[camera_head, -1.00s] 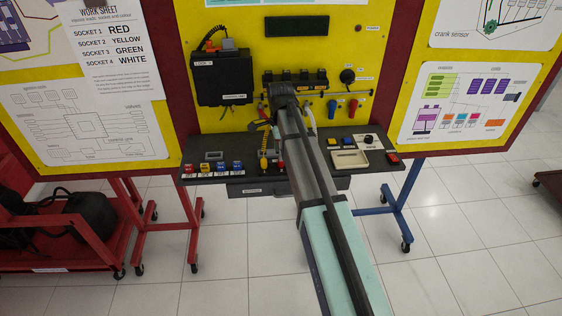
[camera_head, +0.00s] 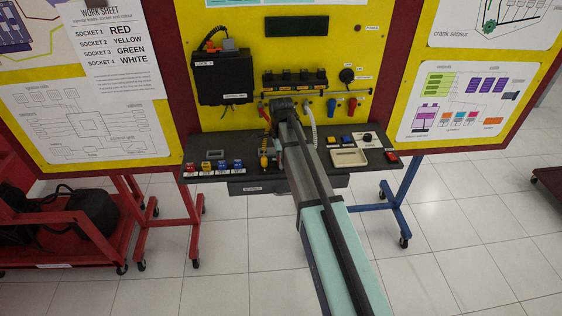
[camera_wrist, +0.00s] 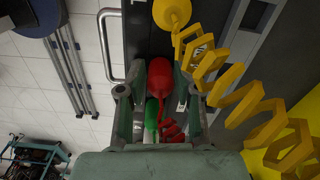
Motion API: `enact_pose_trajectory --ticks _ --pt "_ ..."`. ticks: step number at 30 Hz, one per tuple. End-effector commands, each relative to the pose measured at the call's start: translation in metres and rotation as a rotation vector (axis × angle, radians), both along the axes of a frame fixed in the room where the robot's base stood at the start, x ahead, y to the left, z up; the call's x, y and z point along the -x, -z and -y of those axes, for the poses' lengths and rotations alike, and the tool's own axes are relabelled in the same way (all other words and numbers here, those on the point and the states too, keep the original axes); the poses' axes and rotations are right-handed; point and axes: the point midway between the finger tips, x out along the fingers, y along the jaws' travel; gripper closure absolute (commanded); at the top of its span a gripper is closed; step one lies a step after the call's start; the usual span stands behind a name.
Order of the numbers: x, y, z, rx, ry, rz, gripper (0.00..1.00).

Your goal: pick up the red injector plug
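The red injector plug (camera_wrist: 160,76) shows in the wrist view as a rounded red body with a red coiled cord. It lies between the two fingers of my gripper (camera_wrist: 159,84). The fingers look apart, one on each side of the plug; any contact is hard to make out. In the head view my gripper (camera_head: 284,106) is at the middle of the panel, over the dark shelf, and my arm hides the red plug.
A green plug (camera_wrist: 152,112) shows close behind the red one. A yellow plug (camera_wrist: 172,13) with a wide yellow coiled cord (camera_wrist: 246,103) is just right of my gripper. Several small coloured blocks (camera_head: 222,166) stand on the shelf (camera_head: 235,176) at left.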

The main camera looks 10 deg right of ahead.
Motion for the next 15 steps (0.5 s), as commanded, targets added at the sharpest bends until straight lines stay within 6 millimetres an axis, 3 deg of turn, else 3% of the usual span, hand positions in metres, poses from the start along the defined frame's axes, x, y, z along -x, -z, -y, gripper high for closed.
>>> enact_pose_trajectory --ticks 2,15 --pt "0.0 -0.0001 0.0 0.0 0.0 0.0 0.99" --pt "0.0 -0.0017 0.0 0.0 0.0 0.0 0.99"
